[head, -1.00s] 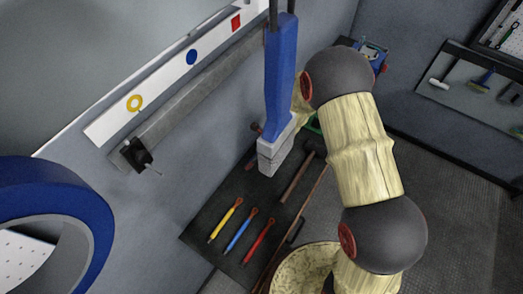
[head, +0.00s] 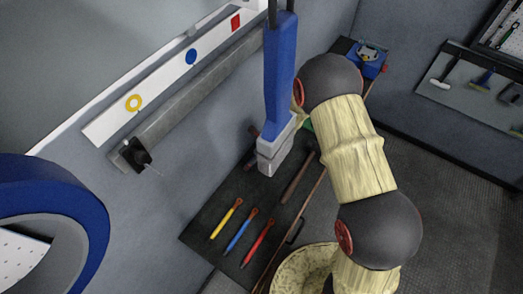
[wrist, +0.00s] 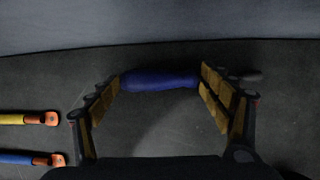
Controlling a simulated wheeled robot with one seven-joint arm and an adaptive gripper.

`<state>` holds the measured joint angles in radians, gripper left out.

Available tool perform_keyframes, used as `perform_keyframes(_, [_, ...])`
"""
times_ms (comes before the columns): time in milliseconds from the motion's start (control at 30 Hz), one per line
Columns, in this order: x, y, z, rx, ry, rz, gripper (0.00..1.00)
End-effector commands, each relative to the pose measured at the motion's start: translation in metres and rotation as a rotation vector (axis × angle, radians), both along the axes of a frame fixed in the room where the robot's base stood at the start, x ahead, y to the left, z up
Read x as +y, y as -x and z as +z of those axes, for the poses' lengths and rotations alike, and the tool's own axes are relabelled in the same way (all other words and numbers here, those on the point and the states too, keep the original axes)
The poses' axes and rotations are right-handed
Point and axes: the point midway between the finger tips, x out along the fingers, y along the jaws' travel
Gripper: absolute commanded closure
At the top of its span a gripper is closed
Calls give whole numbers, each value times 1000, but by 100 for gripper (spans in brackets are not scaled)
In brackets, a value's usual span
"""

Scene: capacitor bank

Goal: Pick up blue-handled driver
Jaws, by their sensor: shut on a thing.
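The blue-handled driver (wrist: 160,81) lies crosswise between the two fingers of my gripper (wrist: 160,96) in the wrist view. Its dark blue handle reaches from one finger to the other, and the gripper is shut on it. A grey piece shows just beyond the right finger; I cannot tell if it is the driver's shaft. In the head view a blue post with a grey block and my arm hide most of the gripper and the driver.
A dark mat (head: 205,232) holds a yellow tool (head: 227,218), a blue tool (head: 241,232), a red tool (head: 257,243) and a brown handle (head: 297,178). A round patterned bowl (head: 290,266) stands near the front. A wall rail (head: 190,98) runs along the left.

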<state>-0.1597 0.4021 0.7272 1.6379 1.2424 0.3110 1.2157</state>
Motion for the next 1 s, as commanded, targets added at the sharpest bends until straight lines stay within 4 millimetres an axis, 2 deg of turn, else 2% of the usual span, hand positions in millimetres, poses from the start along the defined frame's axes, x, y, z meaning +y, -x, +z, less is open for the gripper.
perform_keyframes(367, [0,5,-4,10,0,2,52])
perform_keyframes(833, [0,7,-5,13,1,2,53])
perform_keyframes(1000, [0,6,7,12,1,3,53])
